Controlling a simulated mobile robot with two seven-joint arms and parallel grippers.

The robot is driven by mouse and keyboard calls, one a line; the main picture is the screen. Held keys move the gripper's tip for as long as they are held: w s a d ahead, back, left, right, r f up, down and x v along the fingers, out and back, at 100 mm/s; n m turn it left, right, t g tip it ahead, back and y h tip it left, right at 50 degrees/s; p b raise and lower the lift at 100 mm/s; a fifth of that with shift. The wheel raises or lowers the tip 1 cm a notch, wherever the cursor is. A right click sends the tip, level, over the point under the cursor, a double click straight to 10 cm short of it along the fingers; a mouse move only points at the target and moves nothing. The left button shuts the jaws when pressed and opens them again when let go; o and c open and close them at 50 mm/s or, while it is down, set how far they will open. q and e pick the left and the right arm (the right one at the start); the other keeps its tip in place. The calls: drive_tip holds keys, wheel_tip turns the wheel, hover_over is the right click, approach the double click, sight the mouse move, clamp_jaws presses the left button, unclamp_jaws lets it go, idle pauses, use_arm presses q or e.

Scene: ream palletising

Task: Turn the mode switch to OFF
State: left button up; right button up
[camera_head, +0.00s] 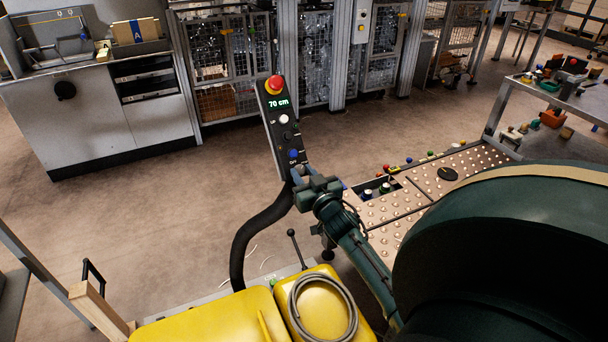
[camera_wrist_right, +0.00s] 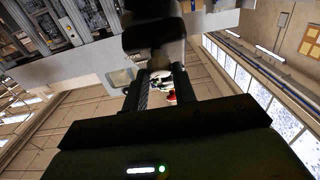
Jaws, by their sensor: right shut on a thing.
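A slim black control panel (camera_head: 277,128) stands up on a thick black curved hose. From the top it carries a red mushroom button on a yellow collar (camera_head: 274,84), a display reading 70 cm (camera_head: 278,103), a white button (camera_head: 284,119), a dark knob (camera_head: 287,135) and a blue button (camera_head: 293,154). My right gripper (camera_head: 298,173) is at the panel's lower end, just below the blue button, shut on a small part there. I take this to be the mode switch; the fingers hide it and its setting. In the right wrist view, the fingers (camera_wrist_right: 161,88) frame blurred red and white parts.
Yellow covers (camera_head: 215,317) with a coiled grey hose (camera_head: 322,308) lie below the panel. A ball-studded table (camera_head: 400,208) stands right of my forearm. A grey cabinet (camera_head: 100,118) and caged machinery (camera_head: 305,60) stand behind. The floor left of the panel is clear.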

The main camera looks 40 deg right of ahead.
use_arm(q)
drive_tip(key=shift+r, duration=0.15)
use_arm(e)
drive_tip(key=shift+d+r+n+y+p, duration=0.1)
drive_tip(key=shift+d+n+y+p, duration=0.05)
drive_tip(key=shift+n+y+p, duration=0.8)
drive_tip(key=n+y, duration=0.1)
drive_tip(key=n, duration=0.1)
drive_tip(key=n+y+p, duration=0.1)
drive_tip(key=n, duration=0.1)
drive_tip(key=shift+d+n+y, duration=0.2)
drive_tip(key=shift+n+y, duration=0.15)
drive_tip(key=shift+d+n+y+p, duration=0.1)
drive_tip(key=shift+n+y+p, duration=0.4)
drive_tip(key=shift+n+y, duration=0.45)
drive_tip(key=shift+d+n+g+y+p, duration=0.1)
drive_tip(key=shift+n+g+y+p, duration=0.5)
drive_tip(key=shift+n, duration=0.85)
use_arm(q)
wheel_tip(320, 180, up, 2)
drive_tip(key=shift+s+a+m, duration=0.1)
drive_tip(key=shift+s+m, duration=0.05)
drive_tip(key=shift+m, duration=0.35)
use_arm(e)
drive_tip(key=shift+y, duration=0.25)
use_arm(q)
drive_tip(key=shift+r, duration=0.1)
use_arm(e)
drive_tip(key=shift+n, duration=0.5)
drive_tip(key=o, duration=1)
